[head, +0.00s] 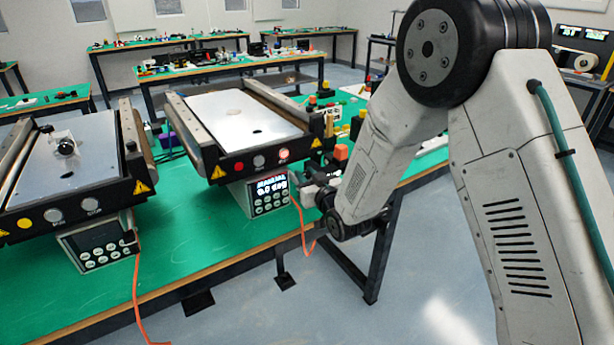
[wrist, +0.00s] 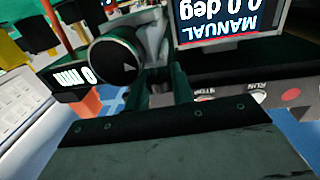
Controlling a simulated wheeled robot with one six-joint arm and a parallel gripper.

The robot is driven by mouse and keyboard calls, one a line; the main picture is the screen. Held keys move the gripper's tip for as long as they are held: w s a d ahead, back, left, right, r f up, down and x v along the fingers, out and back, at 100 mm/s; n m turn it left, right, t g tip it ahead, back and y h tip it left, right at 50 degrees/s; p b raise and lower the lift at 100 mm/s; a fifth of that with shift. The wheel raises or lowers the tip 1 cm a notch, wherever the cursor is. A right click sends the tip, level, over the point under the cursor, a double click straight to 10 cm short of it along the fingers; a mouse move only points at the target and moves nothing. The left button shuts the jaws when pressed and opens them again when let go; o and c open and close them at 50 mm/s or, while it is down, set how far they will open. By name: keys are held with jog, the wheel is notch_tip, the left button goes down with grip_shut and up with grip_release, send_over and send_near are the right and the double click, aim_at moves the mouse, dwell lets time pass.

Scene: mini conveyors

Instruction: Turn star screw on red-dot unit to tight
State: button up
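The red-dot unit is the right-hand mini conveyor (head: 245,115), with a red dot (head: 237,163) on its black front panel. Its control box (head: 270,196) reads MANUAL 0.0 deg, and this display (wrist: 219,18) shows upside down in the wrist view. My gripper (head: 318,192) is at the right front corner of this unit, partly hidden by my arm. In the wrist view my gripper (wrist: 163,82) has two dark fingers with a narrow gap between them. I cannot make out the star screw. A round black knob with a white pointer (wrist: 115,60) is left of the fingers.
A second conveyor (head: 65,165) with a yellow dot stands at left. Orange cables (head: 137,290) hang over the front edge of the green table (head: 200,250). A small display reading MIN 0 (wrist: 75,77) is beside the knob. Coloured parts lie behind the right conveyor.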

jog(key=shift+c, duration=1.3)
jog(key=shift+h, duration=0.3)
jog(key=m+h, duration=0.2)
jog(key=m+t+h, duration=0.1)
jog(key=h, duration=0.2)
jog(key=m+t+h, duration=0.1)
jog(key=m+h, duration=0.1)
jog(key=shift+a+m+h, duration=0.25)
jog(key=shift+m+h, duration=0.05)
jog(key=shift+h, duration=0.1)
jog(key=m+h, duration=0.1)
jog(key=h, duration=0.1)
jog(key=m+h, duration=0.2)
jog(key=h, duration=0.1)
jog(key=shift+m+g+h, duration=1.4)
jog(key=shift+m+h, duration=0.5)
jog(key=shift+h, duration=0.6)
jog(key=o, duration=1)
jog(key=shift+d, duration=0.1)
